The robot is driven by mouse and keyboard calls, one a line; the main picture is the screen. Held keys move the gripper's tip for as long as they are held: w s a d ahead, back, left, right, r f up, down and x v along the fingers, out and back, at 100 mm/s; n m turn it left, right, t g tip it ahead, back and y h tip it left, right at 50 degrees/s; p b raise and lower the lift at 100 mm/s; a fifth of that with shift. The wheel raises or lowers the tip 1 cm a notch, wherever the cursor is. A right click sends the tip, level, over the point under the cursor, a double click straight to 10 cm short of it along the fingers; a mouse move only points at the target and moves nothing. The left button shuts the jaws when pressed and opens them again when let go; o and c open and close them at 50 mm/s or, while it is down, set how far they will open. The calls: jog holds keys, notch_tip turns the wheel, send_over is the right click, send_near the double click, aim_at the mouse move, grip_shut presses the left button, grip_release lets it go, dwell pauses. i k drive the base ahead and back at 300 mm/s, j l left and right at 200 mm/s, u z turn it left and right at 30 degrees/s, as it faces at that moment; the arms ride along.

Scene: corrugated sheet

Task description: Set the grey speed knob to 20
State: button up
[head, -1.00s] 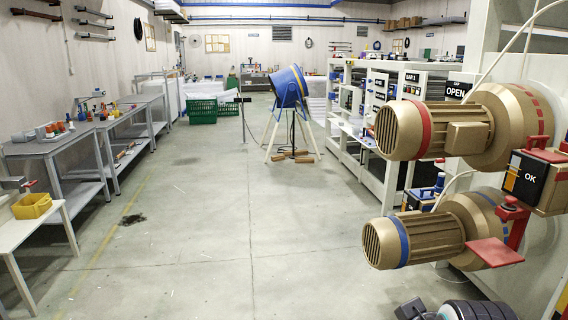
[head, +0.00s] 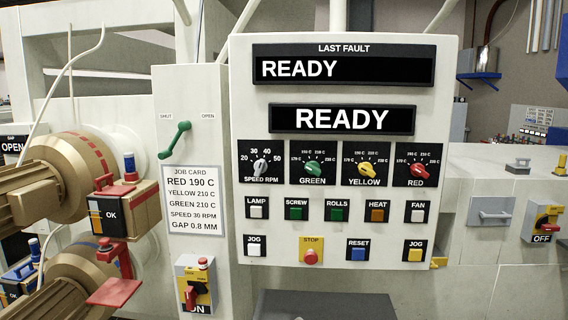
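The grey speed knob (head: 262,167) is at the left of a row of knobs on the upright white control panel (head: 445,150). Its black plate reads SPEED RPM, with marks 20, 30, 40 and 50 around the knob. The 20 mark is at the lower left of this scale. The knob seems to point roughly upward, but it is too small to read its exact setting. My gripper is not in view, and nothing covers the knob.
Green (head: 314,169), yellow (head: 366,169) and red (head: 419,171) knobs sit to its right. Several buttons are below, including a red stop button (head: 311,257). A green lever (head: 175,140) and job card (head: 193,200) are left. Bronze motors (head: 45,190) jut out at far left.

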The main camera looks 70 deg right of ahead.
aim_at(260, 166)
jog(key=z, duration=2)
